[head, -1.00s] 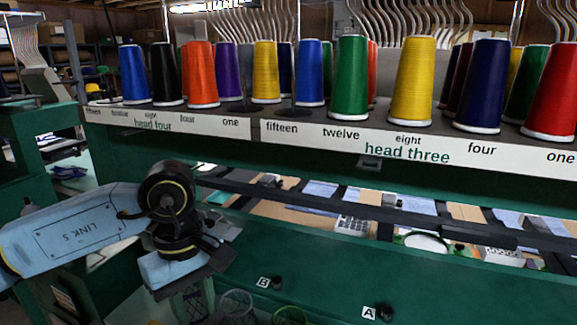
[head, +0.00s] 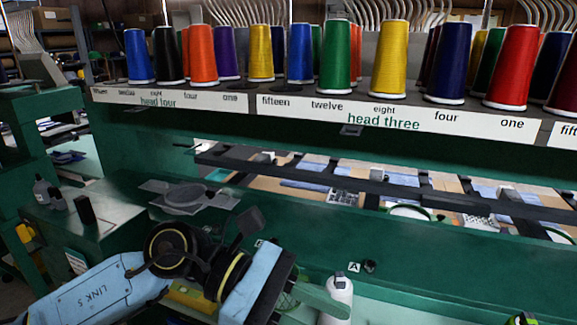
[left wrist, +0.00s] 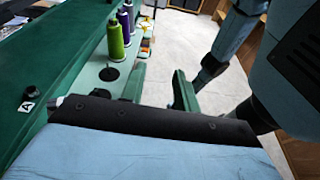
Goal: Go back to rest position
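My left gripper (head: 318,297) is low in the head view, its pale blue wrist and green fingers pointing right, just above a pale green shelf. In the left wrist view its two green fingers (left wrist: 160,88) stand apart with nothing between them. A white bottle or cone (head: 338,292) stands close by the fingertips in the head view; I cannot tell whether they touch. My right gripper is in neither view.
Coloured thread cones line the rack above a white label strip (head: 400,118). A green beam with an A label (head: 354,267) runs behind my left gripper. The left wrist view shows a green cone (left wrist: 116,42) and purple cones on the shelf, and open grey floor (left wrist: 190,45).

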